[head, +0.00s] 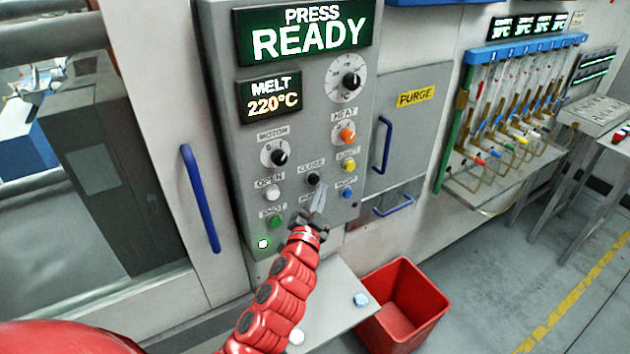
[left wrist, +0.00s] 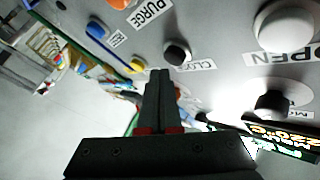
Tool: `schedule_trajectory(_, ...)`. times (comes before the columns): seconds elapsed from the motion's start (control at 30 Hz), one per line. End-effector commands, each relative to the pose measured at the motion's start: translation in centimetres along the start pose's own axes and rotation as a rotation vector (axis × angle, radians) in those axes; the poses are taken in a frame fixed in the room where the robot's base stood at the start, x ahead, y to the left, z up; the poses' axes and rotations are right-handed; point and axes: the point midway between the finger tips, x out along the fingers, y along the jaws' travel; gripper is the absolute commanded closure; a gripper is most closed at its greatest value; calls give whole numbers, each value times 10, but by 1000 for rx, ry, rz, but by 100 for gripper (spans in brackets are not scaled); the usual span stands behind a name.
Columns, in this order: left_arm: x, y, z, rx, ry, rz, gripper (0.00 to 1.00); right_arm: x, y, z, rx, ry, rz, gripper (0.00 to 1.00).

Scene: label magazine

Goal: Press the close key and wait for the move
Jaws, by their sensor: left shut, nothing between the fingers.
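The close key (head: 313,179) is a black round button on the grey press panel (head: 228,160), under a CLOSE label. It also shows in the left wrist view (left wrist: 177,52), just beyond the fingertips. My left gripper (head: 319,196) is shut and empty, its fingertips just below and right of the close key in the head view. In the left wrist view the shut fingers (left wrist: 158,78) point towards the key and look slightly apart from it. The display (head: 305,35) reads PRESS READY. My right gripper is not in view.
A white OPEN key (head: 272,194), a green key (head: 275,222), a yellow key (head: 349,165) and a blue key (head: 347,193) surround the close key. A blue door handle (head: 200,198) is left. A red bin (head: 437,305) stands below.

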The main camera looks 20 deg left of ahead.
Motion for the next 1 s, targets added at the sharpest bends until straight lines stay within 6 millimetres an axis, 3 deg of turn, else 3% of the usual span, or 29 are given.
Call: schedule_trajectory(1.0, 6, -5, 4, 1, 1, -1, 100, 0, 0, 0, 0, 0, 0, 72)
